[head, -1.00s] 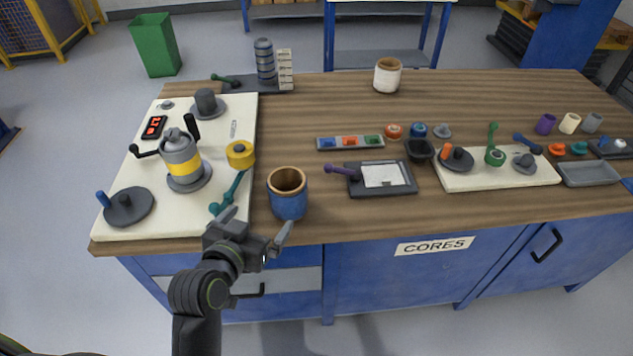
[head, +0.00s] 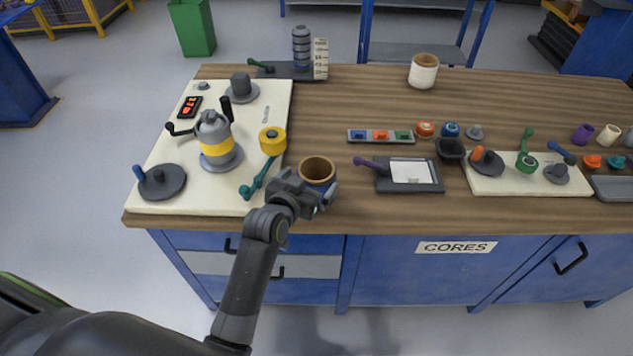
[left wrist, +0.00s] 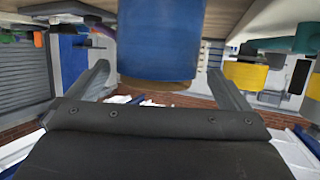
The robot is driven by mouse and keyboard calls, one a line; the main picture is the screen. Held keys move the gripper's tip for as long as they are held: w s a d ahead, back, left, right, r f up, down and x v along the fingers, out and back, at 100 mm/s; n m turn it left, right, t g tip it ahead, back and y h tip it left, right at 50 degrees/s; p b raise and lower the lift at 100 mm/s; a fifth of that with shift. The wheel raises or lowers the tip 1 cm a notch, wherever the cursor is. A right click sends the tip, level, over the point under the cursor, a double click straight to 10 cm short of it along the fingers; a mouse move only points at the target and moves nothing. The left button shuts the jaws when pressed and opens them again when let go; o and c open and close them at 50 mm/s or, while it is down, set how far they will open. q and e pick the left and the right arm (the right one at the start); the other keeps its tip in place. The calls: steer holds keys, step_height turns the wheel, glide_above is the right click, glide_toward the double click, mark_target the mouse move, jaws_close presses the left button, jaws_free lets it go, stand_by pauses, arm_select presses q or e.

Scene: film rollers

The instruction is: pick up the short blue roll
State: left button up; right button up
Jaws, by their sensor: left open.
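The short blue roll (head: 319,181) stands upright at the front edge of the table, with its tan hollow core open at the top. In the left wrist view, which is upside down, the blue roll (left wrist: 160,45) lies between the two spread fingers of my left gripper (left wrist: 158,75). Gaps show on both sides, so the fingers are open around it and not closed on it. My right gripper is not in view.
A cream board (head: 150,205) with a grey and yellow machine (head: 217,145) and a teal-handled tool (head: 258,180) lies close left of the roll. A dark tray (head: 425,187) with a purple handle lies right. A white roll (head: 423,72) stands at the back.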

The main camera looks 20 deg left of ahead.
mark_target(322, 169)
arm_select(q)
steer(key=shift+p+x, duration=0.35)
steer(key=shift+x, duration=2.05)
steer(key=shift+s+d+f, duration=0.15)
steer(key=shift+d+f, duration=0.05)
steer(key=shift+c, duration=0.4)
steer(key=c, duration=1)
